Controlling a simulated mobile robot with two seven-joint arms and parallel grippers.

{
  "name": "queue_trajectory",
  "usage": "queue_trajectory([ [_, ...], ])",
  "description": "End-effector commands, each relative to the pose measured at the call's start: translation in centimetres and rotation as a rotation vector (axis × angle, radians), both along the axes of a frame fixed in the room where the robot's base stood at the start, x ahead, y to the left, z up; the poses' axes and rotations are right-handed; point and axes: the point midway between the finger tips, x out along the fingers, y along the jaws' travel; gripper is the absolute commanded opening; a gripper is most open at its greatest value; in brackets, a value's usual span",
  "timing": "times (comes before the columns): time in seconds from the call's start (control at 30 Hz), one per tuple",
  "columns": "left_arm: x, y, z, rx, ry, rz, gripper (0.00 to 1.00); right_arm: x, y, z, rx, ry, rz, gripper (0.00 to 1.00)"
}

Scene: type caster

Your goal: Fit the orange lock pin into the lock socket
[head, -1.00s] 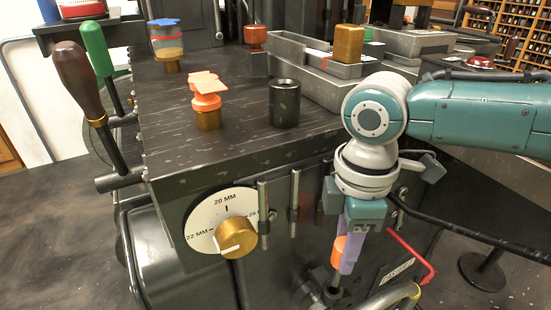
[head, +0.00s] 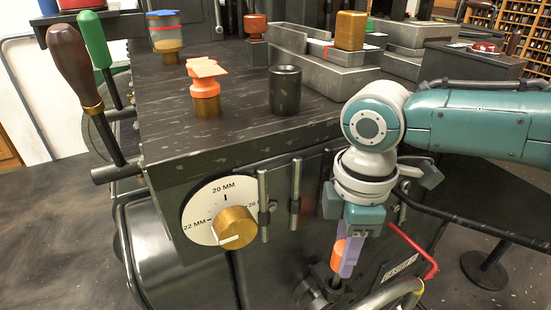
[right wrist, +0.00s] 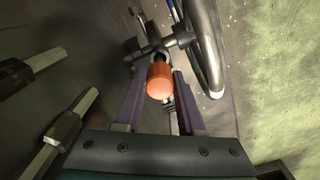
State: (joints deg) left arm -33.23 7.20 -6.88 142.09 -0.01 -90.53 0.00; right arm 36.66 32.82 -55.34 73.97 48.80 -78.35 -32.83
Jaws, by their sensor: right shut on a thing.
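The orange lock pin (head: 338,252) hangs upright at the front of the dark machine, its metal shank pointing down. My right gripper (head: 345,264) is shut on it from above, with purple fingers on either side of the orange head. In the right wrist view the orange head (right wrist: 160,80) shows between my fingertips (right wrist: 156,78). A dark metal fitting (head: 312,293), apparently the lock socket, is at the pin's lower end. I cannot tell whether the shank is inside it or just above. My left gripper is out of view.
A red bent lever (head: 418,250) and a curved metal handle (head: 385,298) are close to the right gripper. A dial with a brass knob (head: 235,228) is on the front panel at left. An orange-topped brass piece (head: 206,92) and a dark cylinder (head: 285,90) stand on the machine top.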

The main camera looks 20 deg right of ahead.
Motion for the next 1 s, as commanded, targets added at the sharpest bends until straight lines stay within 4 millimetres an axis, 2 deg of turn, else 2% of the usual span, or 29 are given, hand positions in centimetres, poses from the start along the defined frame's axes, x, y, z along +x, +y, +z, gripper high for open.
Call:
queue_trajectory([
  [1.0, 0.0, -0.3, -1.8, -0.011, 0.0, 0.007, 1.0, 0.0, 0.1, -2.7, 0.001, 0.0, 0.0, 0.0],
])
